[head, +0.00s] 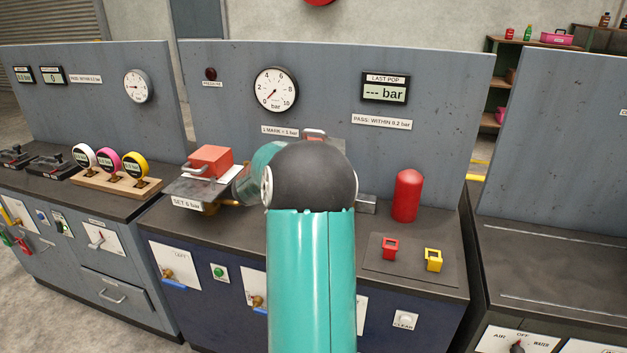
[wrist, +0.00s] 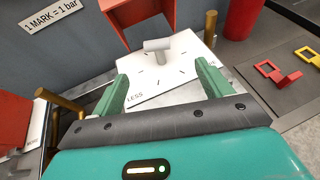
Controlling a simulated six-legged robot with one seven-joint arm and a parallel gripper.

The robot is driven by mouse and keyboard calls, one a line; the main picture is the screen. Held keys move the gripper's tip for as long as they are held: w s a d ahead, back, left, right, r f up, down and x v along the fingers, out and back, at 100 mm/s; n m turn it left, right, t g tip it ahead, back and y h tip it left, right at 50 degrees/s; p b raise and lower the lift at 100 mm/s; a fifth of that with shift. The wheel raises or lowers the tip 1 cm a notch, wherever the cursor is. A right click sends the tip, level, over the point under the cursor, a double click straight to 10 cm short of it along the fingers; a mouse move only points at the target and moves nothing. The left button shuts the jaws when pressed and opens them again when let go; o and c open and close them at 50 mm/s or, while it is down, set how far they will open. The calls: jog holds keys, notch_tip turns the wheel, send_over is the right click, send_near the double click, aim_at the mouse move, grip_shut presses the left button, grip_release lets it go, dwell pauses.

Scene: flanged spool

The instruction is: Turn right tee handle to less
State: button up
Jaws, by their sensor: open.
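A pale grey tee handle (wrist: 157,46) stands on a white dial plate (wrist: 168,82) in the wrist view. Dark marks ring it, and the word LESS shows at the plate's near left. My gripper (wrist: 163,78) is open and empty. Its two green fingers point toward the handle, one on each side of the plate, and the handle lies beyond and between the fingertips. No contact shows. A red bracket (wrist: 136,18) stands behind the handle. In the head view my arm covers the handle and the gripper.
A red cylinder (head: 407,196) stands to the right, with red (head: 390,249) and yellow (head: 433,261) square-ended pieces on a mat. A red block (head: 211,161) sits left, above a SET 6 bar label. A gauge (head: 275,90) and a blank bar display (head: 386,90) are on the panel.

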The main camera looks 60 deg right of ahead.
jog(key=x, duration=1)
jog(key=shift+w+d+f, duration=0.15)
jog(key=shift+d, duration=0.2)
jog(key=c, duration=1)
